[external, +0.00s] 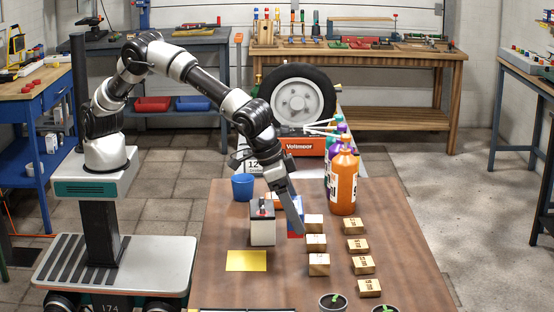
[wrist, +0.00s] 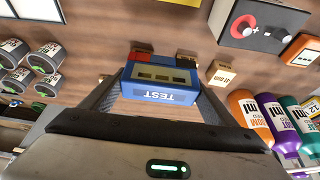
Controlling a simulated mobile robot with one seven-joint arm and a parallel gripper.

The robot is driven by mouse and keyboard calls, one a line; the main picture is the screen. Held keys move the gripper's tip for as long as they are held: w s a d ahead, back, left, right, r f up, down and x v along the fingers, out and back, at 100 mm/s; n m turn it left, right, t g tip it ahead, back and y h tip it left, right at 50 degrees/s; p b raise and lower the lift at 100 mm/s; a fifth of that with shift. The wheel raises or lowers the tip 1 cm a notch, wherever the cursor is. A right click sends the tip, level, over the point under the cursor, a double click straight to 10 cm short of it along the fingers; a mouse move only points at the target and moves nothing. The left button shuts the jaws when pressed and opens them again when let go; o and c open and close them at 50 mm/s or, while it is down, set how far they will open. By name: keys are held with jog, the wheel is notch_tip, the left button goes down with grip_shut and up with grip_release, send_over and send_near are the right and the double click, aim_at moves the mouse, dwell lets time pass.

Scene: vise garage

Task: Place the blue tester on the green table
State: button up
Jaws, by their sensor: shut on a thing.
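The blue tester (wrist: 160,85) has TEST lettering, a pale display strip and a red corner. In the wrist view it sits between the two fingers of my gripper (wrist: 155,98), which is shut on it. In the external view my gripper (external: 294,222) points down over the brown workbench (external: 225,215), and the tester (external: 294,230) is mostly hidden behind the fingers. I cannot tell whether the tester touches the bench top. I cannot make out a green table in either view.
A black-and-white battery-like box (external: 262,230) stands just left of my gripper. Wooden blocks (external: 319,264) stand to the right, with bottles (external: 343,182) behind them. A blue cup (external: 243,187) and a yellow sheet (external: 246,261) are on the left. Plant pots (external: 333,303) stand at the front.

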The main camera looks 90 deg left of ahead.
jog(key=shift+w+a+r, duration=0.1)
jog(key=shift+a+r, duration=0.15)
jog(key=shift+a, duration=0.2)
jog(key=s+a+r, duration=0.1)
jog(key=a+r, duration=0.2)
jog(key=a, duration=1.7)
jog(key=s+a+p, duration=0.1)
jog(key=s+a, duration=1.1)
jog(key=a, duration=0.4)
notch_tip(320, 180, up, 10)
jog(key=w+p, duration=0.2)
jog(key=p, duration=1.2)
jog(key=s+f, duration=0.4)
jog(key=f, duration=0.1)
jog(key=shift+f, duration=0.2)
jog(key=shift+a, duration=0.1)
